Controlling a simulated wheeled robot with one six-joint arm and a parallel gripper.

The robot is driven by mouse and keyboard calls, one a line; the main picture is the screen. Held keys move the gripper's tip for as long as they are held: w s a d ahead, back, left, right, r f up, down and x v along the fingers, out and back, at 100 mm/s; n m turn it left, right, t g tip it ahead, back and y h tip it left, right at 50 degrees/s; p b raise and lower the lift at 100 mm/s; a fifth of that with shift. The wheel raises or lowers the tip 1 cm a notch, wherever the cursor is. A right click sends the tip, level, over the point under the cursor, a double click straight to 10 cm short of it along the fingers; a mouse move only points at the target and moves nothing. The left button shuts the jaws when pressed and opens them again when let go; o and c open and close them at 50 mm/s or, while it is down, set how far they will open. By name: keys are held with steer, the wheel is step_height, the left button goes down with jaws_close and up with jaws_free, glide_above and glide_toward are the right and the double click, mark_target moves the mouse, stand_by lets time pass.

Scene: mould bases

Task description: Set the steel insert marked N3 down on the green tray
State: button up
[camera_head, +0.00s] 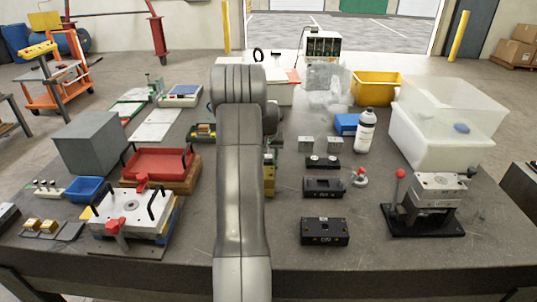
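My arm rises through the middle of the view and hides my gripper and whatever is below it. Two small grey steel blocks, a left one (305,144) and a right one (335,144), stand side by side right of my arm. They look like inserts, but their markings are too small to read, so I cannot tell which is N3. A flat green item (126,110) lies at the back left, partly covered by other things. It may be the green tray, but I cannot be sure.
Black mould bases, a middle one (324,187) and a front one (324,232), lie right of my arm. A red tray (158,165) and a clamped plate fixture (131,207) stand left. A white bottle (366,131), clear bin (440,135) and toggle-clamp fixture (430,205) stand right.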

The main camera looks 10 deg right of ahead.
mark_target(269, 155)
steer(key=shift+o, duration=0.6)
steer(key=shift+r, duration=0.3)
steer(key=b+v, duration=0.1)
steer(key=v, duration=1)
steer(key=shift+r+b, duration=0.35)
steer(key=shift+s+f, duration=0.1)
steer(key=p+x, duration=0.1)
steer(key=x, duration=1.1)
steer(key=shift+f+p, duration=0.25)
steer(key=shift+p, duration=0.1)
steer(key=shift+r, duration=2.1)
